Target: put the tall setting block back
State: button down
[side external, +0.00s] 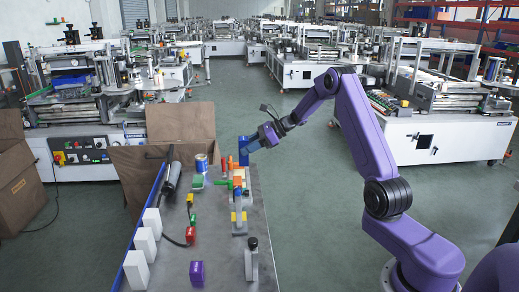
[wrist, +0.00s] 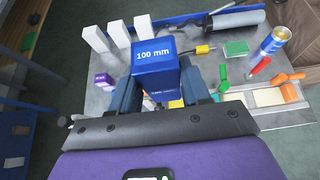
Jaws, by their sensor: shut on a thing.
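The tall setting block is a blue block marked "100 mm" (wrist: 153,62), upright in the wrist view. It also shows in the side view (side external: 243,151), over the far right part of the table. My gripper (side external: 252,146) is shut on it, with one dark blue finger on each side in the wrist view (wrist: 157,88). The block's lower part is hidden by the gripper and wrist in the wrist view. In the side view its lower end appears above the orange parts (side external: 238,183) on the table, but I cannot tell the exact gap.
The grey table (side external: 215,235) holds three white blocks (side external: 144,244) by its left edge and a purple block (side external: 197,272) in front.

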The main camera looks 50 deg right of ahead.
jog(key=w+a, duration=0.3)
jog(key=a, duration=2.4)
notch_tip(320, 180, down, 18)
jog(key=shift+d, duration=0.25)
jog(key=shift+s+f, duration=0.1)
jog(key=shift+f, duration=0.15)
jog(key=shift+f, duration=3)
jog(key=shift+f, duration=0.35)
jog(key=shift+c, duration=2.3)
grip_release()
jog(key=shift+f, duration=0.1)
